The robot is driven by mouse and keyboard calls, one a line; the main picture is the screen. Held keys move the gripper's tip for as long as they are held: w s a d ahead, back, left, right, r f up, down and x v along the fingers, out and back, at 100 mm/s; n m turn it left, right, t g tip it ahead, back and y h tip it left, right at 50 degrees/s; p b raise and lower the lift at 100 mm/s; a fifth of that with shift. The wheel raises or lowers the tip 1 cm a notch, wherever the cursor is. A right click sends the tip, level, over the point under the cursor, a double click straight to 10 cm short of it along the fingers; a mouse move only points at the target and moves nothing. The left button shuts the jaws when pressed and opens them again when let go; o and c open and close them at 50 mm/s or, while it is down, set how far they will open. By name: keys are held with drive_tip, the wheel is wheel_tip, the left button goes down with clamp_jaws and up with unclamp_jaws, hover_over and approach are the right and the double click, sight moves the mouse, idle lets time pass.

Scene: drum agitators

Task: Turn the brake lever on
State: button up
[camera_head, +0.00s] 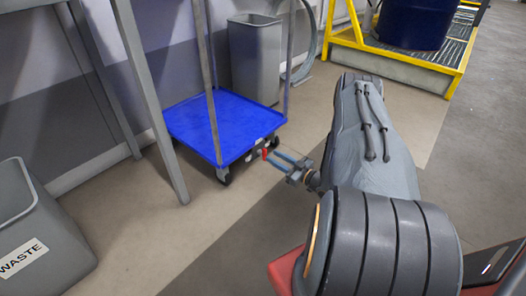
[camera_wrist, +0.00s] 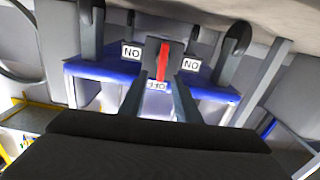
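The brake lever is a small red bar (camera_head: 265,153) at the near right corner of a blue platform cart (camera_head: 215,118). In the wrist view, the red lever (camera_wrist: 163,61) stands on a dark block, in line with an upside-down OFF label (camera_wrist: 157,86). Upside-down ON labels (camera_wrist: 131,52) (camera_wrist: 191,64) sit on either side. My gripper (camera_head: 276,158) is at the cart's edge, close to the lever. In the wrist view, my gripper's fingers (camera_wrist: 160,82) are apart, with the lever between or just beyond their tips. I cannot tell whether they touch it.
Dark caster wheels (camera_wrist: 238,38) hang beside the lever. The cart's upright poles (camera_head: 208,75) and a grey table leg (camera_head: 160,120) stand on the left. A grey bin (camera_head: 255,55) stands behind, a WASTE bin (camera_head: 40,240) at front left. The floor before the cart is clear.

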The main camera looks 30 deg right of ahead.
sight(266, 153)
drive_tip(key=b+x, duration=0.2)
drive_tip(key=x, duration=0.4)
drive_tip(key=shift+a, duration=0.1)
clamp_jaws()
